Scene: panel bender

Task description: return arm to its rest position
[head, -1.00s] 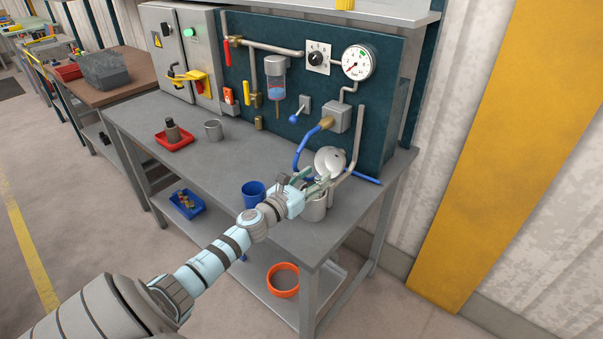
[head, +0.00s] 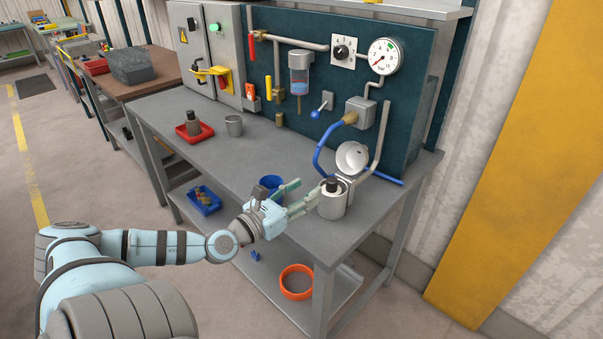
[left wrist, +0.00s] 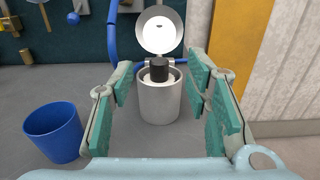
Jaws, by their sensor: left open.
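My left gripper (head: 296,197) is open and empty above the front part of the grey workbench (head: 245,165). Its fingers point at a grey metal canister (head: 333,204) with its hinged lid (head: 352,156) raised. The canister also shows in the left wrist view (left wrist: 161,103), ahead of and between the parted green finger pads, apart from them. A dark-topped cylinder (left wrist: 158,70) stands in the canister's mouth. My left arm reaches in from the lower left of the head view. My right gripper is not in view.
A blue cup (head: 271,184) stands close beside my left gripper, left of it in the left wrist view. A red tray (head: 194,132) and a metal cup (head: 234,125) stand farther back. The panel (head: 330,95) carries a gauge and pipes. An orange ring-shaped bin (head: 297,282) is on the lower shelf.

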